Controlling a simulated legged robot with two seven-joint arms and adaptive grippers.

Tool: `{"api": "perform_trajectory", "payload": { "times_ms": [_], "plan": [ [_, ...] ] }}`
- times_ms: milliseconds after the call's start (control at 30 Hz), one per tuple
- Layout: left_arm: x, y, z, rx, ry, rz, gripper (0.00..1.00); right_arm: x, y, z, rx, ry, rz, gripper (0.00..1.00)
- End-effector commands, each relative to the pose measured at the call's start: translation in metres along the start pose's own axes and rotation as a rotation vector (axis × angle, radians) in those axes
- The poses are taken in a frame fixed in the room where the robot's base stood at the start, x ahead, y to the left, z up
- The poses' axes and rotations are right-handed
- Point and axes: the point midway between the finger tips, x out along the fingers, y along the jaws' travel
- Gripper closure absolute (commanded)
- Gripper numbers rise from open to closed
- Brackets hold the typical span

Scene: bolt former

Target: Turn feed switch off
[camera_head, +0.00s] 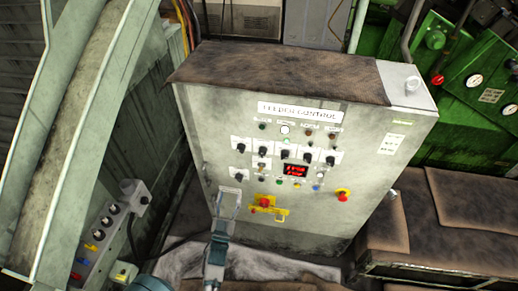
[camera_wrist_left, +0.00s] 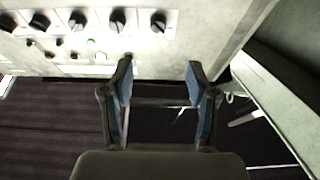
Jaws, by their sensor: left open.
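The feeder control cabinet (camera_head: 360,185) stands in the middle of the head view, with a sign (camera_head: 299,112) reading "FEEDER CONTROL". Its face carries black rotary switches (camera_head: 284,153) on white plates in rows; the labels are too small to tell which is the feed switch. Several black knobs also show along the top of the left wrist view (camera_wrist_left: 117,20). My left gripper (camera_head: 228,199) is in front of the cabinet's lower left face, below the switches. In the left wrist view its two blue-padded fingers (camera_wrist_left: 160,78) are apart with nothing between them. My right gripper is not in view.
A red digital display (camera_head: 296,170), a yellow-mounted red button (camera_head: 265,203) and a red stop button (camera_head: 343,196) are on the panel. A grey control box (camera_head: 100,235) stands at left. Green machinery (camera_head: 455,80) is at right. Brown padded blocks (camera_head: 470,200) lie beside the cabinet.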

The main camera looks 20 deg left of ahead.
Motion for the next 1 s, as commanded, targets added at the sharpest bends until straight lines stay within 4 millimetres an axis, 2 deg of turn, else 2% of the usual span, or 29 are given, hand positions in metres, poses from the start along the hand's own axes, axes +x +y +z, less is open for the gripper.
{"api": "perform_trajectory", "payload": {
  "times_ms": [167,700,833,1000],
  "plan": [
    [0.019,0.0,-0.005,0.001,0.017,0.0,0.41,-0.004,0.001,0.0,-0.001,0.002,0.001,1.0],
    [0.142,-0.001,-0.006,0.0,0.013,0.0,0.41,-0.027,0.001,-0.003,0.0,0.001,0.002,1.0],
    [0.16,-0.001,-0.005,0.0,0.011,0.0,0.41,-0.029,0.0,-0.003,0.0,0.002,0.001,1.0],
    [0.172,-0.001,-0.004,0.0,0.01,0.0,0.41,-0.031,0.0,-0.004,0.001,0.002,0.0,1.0]
  ]
}}
